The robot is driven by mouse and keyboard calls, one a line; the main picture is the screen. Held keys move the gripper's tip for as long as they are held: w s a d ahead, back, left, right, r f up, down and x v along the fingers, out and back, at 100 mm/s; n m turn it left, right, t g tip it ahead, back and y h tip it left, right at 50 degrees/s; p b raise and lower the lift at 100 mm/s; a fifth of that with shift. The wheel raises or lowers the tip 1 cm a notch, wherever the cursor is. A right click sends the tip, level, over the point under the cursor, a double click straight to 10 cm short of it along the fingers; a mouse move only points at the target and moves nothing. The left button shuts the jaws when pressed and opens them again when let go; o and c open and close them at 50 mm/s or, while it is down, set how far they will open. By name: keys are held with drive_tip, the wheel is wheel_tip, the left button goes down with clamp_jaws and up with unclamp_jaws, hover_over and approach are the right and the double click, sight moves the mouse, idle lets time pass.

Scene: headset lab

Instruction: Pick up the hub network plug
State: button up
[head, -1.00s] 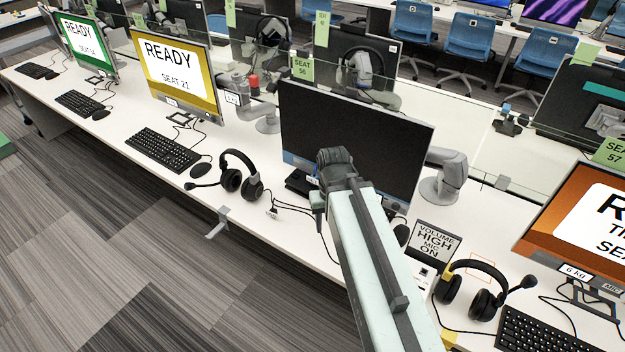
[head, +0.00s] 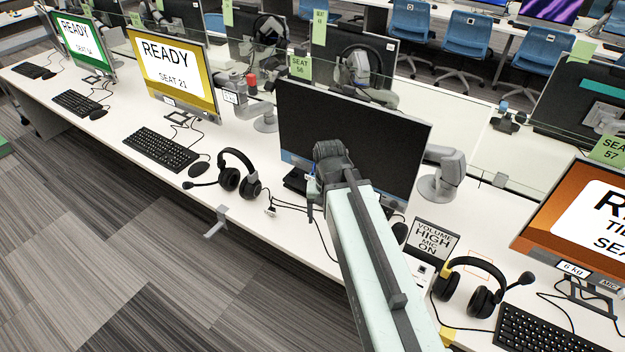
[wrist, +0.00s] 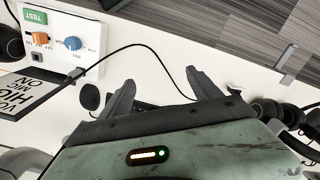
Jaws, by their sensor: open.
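My gripper (wrist: 160,78) is open and empty in the wrist view, above the white desk. In the head view my gripper (head: 312,190) hangs in front of the dark monitor and its jaws are small. A white hub box (wrist: 75,40) with a green label, an orange switch and a blue knob lies at the upper left of the wrist view. A black cable (wrist: 128,47) runs from its edge to the right, past the jaws. A small pale connector (head: 271,211) lies on the desk by the left headset. I cannot tell for certain which cable end is the hub network plug.
The dark monitor (head: 352,140) stands close behind my gripper. Headsets lie at left (head: 239,172) and right (head: 470,285). A volume sign (head: 435,240) stands beside my arm. A grey bracket (head: 217,222) sticks out from the front edge.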

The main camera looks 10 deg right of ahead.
sight(311, 176)
drive_tip(key=w+f+m+b, duration=0.1)
drive_tip(key=w+m, duration=0.1)
drive_tip(key=w, duration=0.6)
drive_tip(key=w+m, duration=0.2)
drive_tip(key=w, duration=0.6)
drive_tip(key=w+f+m+b, duration=0.1)
drive_tip(key=w, duration=0.7)
drive_tip(key=shift+w+f+m+b, duration=0.25)
drive_tip(key=shift+f+m+b, duration=0.05)
drive_tip(key=shift+f+m, duration=0.1)
drive_tip(key=f+b, duration=0.5)
drive_tip(key=shift+w+f, duration=0.1)
drive_tip(key=shift+w, duration=0.1)
drive_tip(key=shift+r, duration=0.2)
drive_tip(key=c, duration=1.4)
